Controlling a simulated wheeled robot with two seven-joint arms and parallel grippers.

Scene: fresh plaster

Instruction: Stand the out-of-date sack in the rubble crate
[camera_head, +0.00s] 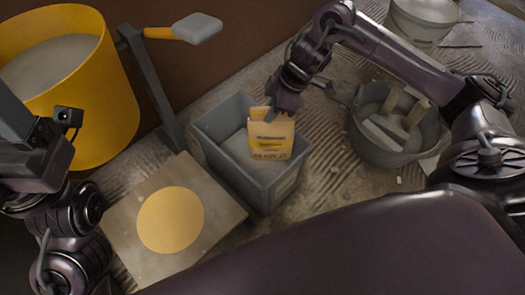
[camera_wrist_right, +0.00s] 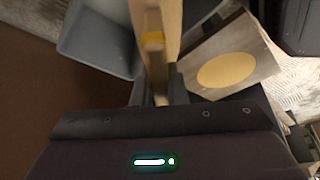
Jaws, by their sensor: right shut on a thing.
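A tan paper sack (camera_head: 271,138) with dark print stands upright, inside or just over the grey rubble crate (camera_head: 262,198). My right gripper (camera_head: 282,108) is shut on its top edge from above. In the right wrist view the sack (camera_wrist_right: 154,45) is seen edge-on between the fingers of my right gripper (camera_wrist_right: 158,92), with the crate (camera_wrist_right: 95,42) beside it. The sack's underside is hidden, so I cannot tell whether it touches the crate floor. My left gripper (camera_head: 60,135) is at the left edge, away from the crate; its fingers are not clear.
A large yellow tub (camera_head: 105,105) stands at the left. A trowel-like tool (camera_head: 190,29) rests on a grey post. A board with a yellow disc (camera_head: 228,212) lies left of the crate. A grey bucket with tools (camera_head: 375,152) is to the right, and a pale bucket (camera_head: 422,25) behind.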

